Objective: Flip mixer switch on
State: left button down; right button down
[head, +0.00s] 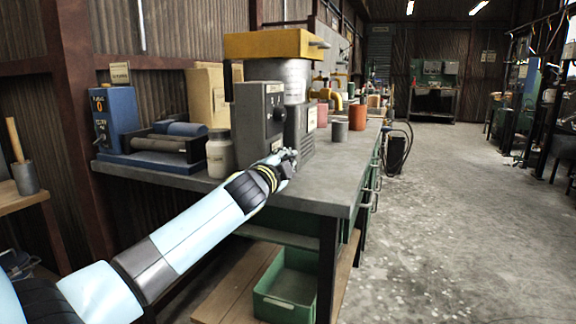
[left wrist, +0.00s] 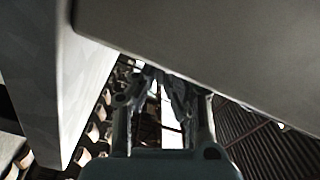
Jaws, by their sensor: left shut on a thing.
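The mixer (head: 290,75) is a grey machine with a yellow top, standing on the workbench. Its dark grey control box (head: 250,122) faces me at the front, with a round dark knob on its right side face. My left gripper (head: 289,157) is at the lower right of this box, close against it. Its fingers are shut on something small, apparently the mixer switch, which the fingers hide. In the left wrist view the fingers (left wrist: 163,85) are close together beside a large grey surface (left wrist: 230,45). My right gripper is not in view.
The grey workbench (head: 335,180) has a white jar (head: 220,153), a blue roller device (head: 165,148) and a blue box (head: 115,120) on the left. A grey cup (head: 339,132) and red container (head: 357,117) stand right of the mixer. The floor at right is clear.

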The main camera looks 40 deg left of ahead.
pick_arm(q)
jog(key=shift+f, duration=0.1)
dwell(0.4)
jog(key=c, duration=1.7)
grip_release()
jog(key=v, duration=1.2)
jog(key=shift+a, duration=0.1)
